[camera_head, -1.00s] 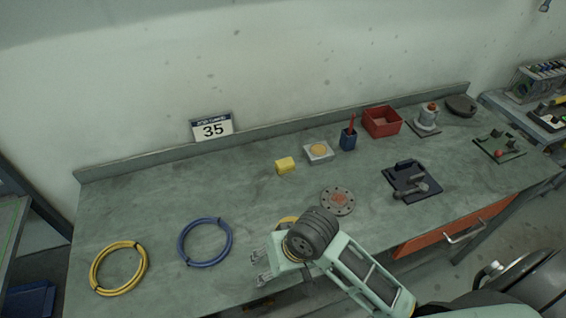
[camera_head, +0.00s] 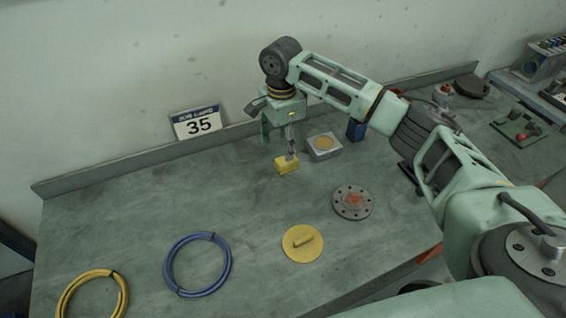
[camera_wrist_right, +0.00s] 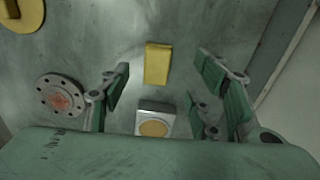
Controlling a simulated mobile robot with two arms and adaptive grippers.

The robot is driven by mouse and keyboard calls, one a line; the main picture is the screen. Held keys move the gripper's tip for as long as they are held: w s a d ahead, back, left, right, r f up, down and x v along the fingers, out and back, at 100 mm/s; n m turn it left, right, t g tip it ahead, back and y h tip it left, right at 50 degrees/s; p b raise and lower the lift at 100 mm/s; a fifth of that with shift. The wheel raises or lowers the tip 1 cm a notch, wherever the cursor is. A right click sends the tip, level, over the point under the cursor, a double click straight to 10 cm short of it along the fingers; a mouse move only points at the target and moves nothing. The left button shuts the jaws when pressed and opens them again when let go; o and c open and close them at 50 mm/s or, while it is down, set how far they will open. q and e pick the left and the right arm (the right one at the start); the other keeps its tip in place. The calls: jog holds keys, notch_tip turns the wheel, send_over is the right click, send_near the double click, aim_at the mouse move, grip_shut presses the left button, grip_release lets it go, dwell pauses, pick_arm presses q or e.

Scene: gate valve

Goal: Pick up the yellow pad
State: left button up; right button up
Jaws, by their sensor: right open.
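The yellow pad (camera_head: 286,167) is a small block lying on the grey-green bench. In the right wrist view the yellow pad (camera_wrist_right: 157,63) lies ahead of the spread fingers, near the middle of the gap between them. My right gripper (camera_head: 279,149) is open and points down just above the pad. One finger overlaps the pad's top edge in the head view; I cannot tell whether they touch. The fingers (camera_wrist_right: 163,78) hold nothing. My left gripper is not in view.
A grey box with a round tan top (camera_head: 324,147) stands close to the right of the pad. A bolted flange (camera_head: 353,203), a yellow disc with a handle (camera_head: 303,243) and a blue ring (camera_head: 171,267) lie nearer. The bench left of the pad is clear.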

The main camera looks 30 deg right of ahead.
jog(key=shift+f, duration=0.35)
jog(key=f, duration=0.2)
jog(key=d+f+p, duration=0.1)
jog(key=f, duration=0.1)
jog(key=f+p, duration=0.1)
jog(key=f, duration=0.1)
jog(key=shift+s+d+f, duration=0.1)
jog(key=shift+s+d, duration=0.1)
jog(key=shift+s, duration=0.05)
jog(key=shift+f, duration=0.25)
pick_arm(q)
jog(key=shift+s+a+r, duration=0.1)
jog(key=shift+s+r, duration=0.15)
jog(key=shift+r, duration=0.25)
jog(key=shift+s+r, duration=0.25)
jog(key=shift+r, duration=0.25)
pick_arm(e)
jog(key=c, duration=1.1)
jog(key=shift+r, duration=0.1)
jog(key=shift+c, duration=0.2)
